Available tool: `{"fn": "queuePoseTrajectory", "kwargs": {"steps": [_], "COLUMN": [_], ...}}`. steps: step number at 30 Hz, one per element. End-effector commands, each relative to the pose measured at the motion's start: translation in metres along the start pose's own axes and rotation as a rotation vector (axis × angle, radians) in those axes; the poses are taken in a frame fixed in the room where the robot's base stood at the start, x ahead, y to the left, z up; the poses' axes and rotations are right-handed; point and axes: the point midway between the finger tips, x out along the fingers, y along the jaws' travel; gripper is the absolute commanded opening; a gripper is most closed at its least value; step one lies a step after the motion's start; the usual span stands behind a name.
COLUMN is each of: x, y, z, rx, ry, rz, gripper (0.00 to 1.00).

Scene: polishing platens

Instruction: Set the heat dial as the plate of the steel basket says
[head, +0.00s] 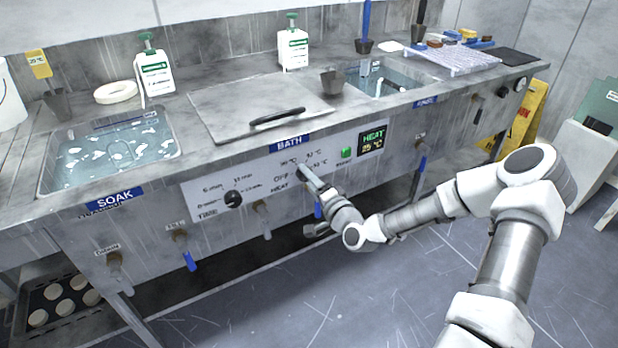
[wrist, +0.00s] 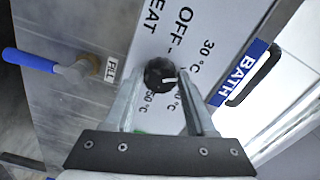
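The black heat dial (wrist: 160,75) on the white panel sits between the fingertips of my gripper (wrist: 161,84) in the wrist view. The fingers straddle it, and I see no clear grip on it. Its white mark points right in that view, toward the °C marks. OFF, 30 °C and 50 °C can be read; another mark is partly hidden by a finger. In the head view my gripper (head: 306,176) reaches the panel and hides most of the dial. The green display (head: 373,138) reads HEAT and seemingly 25 °C. I cannot make out a steel basket or its plate.
A flat lid (head: 225,108) with a black handle covers the bath. The soak basin (head: 60,185) is left, the rinse basin (head: 352,72) right. The time dial (head: 232,198) and blue-handled valves, including the fill valve (wrist: 28,60), are near my gripper. The floor in front is clear.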

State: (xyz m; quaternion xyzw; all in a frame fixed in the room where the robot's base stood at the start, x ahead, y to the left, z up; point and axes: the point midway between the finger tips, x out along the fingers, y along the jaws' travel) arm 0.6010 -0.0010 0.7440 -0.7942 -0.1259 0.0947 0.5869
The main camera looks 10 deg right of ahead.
Motion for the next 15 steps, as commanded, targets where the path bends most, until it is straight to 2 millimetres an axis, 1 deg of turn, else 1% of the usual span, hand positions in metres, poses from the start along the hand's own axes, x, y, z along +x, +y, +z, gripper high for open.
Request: {"fn": "queuePoseTrajectory", "kwargs": {"steps": [1, 3, 4, 12, 15], "x": [0.0, 0.0002, 0.0002, -0.0002, -0.0058], "y": [0.0001, -0.0001, -0.0001, -0.0006, -0.0008], "z": [0.0002, -0.0001, -0.0002, -0.001, -0.0018], "rx": [0.0, 0.0, -0.001, -0.001, -0.001], "ry": [0.0, 0.001, 0.001, 0.002, 0.004], "rz": [0.0, 0.0, -0.001, -0.001, -0.001], "gripper": [0.67, 0.8, 0.81, 0.81, 0.81]}}
